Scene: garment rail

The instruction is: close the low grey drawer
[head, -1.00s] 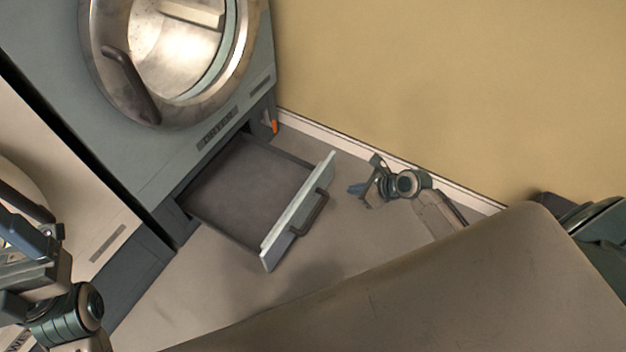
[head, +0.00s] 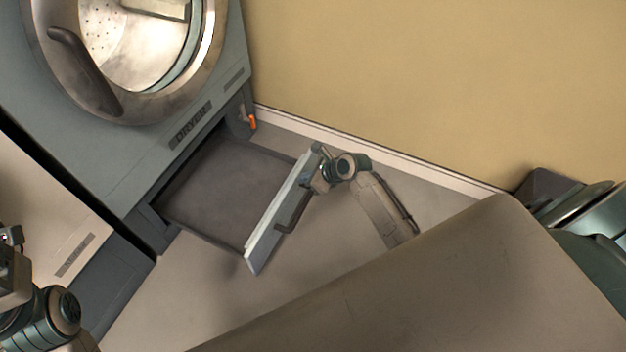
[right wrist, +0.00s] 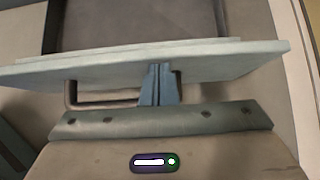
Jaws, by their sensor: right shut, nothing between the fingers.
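The low grey drawer (head: 222,190) stands pulled out from under the dryer (head: 160,150). Its pale front panel (head: 272,222) has a dark bar handle (head: 293,213). My right gripper (head: 314,172) is at the outer face of the panel, near the end by the wall. In the right wrist view its blue fingers (right wrist: 158,84) are together and empty, at the panel beside the handle (right wrist: 88,102); whether they touch it I cannot tell. My left gripper (head: 10,245) is only partly in view at the left edge, and its fingers are not clear.
A yellow wall with a white skirting board (head: 370,158) runs behind the drawer's right side. A pale machine (head: 50,215) stands left of the dryer. An orange tab (head: 252,122) sits at the dryer's lower corner. Floor (head: 190,285) in front of the drawer is clear.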

